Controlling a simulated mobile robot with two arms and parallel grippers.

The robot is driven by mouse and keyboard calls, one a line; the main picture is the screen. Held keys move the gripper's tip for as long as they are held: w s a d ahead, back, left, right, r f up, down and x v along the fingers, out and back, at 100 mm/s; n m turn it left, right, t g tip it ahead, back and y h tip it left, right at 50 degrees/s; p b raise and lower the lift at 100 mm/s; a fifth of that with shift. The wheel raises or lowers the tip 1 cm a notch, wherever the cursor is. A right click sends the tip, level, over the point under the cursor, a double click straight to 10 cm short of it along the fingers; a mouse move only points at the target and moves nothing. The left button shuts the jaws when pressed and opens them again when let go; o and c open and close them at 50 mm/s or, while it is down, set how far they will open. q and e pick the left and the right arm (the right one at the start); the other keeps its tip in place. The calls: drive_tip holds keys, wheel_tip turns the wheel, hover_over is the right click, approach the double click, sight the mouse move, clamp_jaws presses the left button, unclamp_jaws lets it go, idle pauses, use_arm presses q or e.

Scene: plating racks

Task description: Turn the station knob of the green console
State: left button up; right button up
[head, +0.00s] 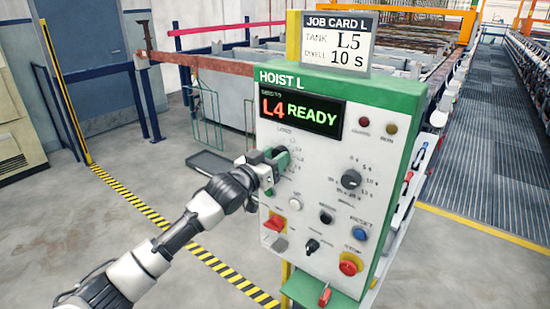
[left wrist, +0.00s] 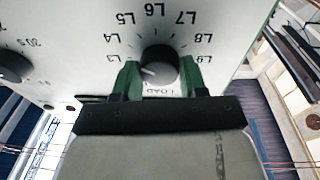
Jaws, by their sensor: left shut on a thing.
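The green console (head: 400,95), labelled HOIST L, has a white face and a display (head: 301,110) reading "L4 READY". Its station knob (left wrist: 160,62) is round and dark, ringed by marks from L3 to L9 and the word LOAD. A small pale mark on the knob points to the left side, near L3 and L4; I cannot tell which exactly. My left gripper (head: 279,160) reaches the console's left side. In the left wrist view its green fingers (left wrist: 160,80) are shut on the knob, one on each side. My right gripper is in neither view.
A job card (head: 337,42) above the console reads tank L5, dwell 10 s. A dwell knob (head: 351,179), blue reset button (head: 362,234) and red stop button (head: 349,264) are on the same face. Open floor lies left, crossed by a yellow-black stripe (head: 150,214).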

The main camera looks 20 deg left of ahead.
use_arm(q)
drive_tip(key=shift+f+m+g+h+p, duration=0.15)
drive_tip(key=shift+m+p, duration=0.3)
drive_tip(key=shift+m, duration=1.05)
drive_tip(key=shift+r+m+g+h+p, duration=0.2)
drive_tip(key=shift+m+p, duration=0.25)
drive_tip(key=shift+m, duration=1.05)
drive_tip(key=shift+f, duration=0.2)
drive_tip(key=o, duration=0.9)
drive_tip(key=shift+r, duration=0.1)
drive_tip(key=b+v, duration=0.3)
drive_tip(key=v, duration=0.7)
drive_tip(key=shift+s+a+b, duration=0.2)
drive_tip(key=shift+s+b, duration=0.1)
drive_tip(key=shift+s, duration=0.05)
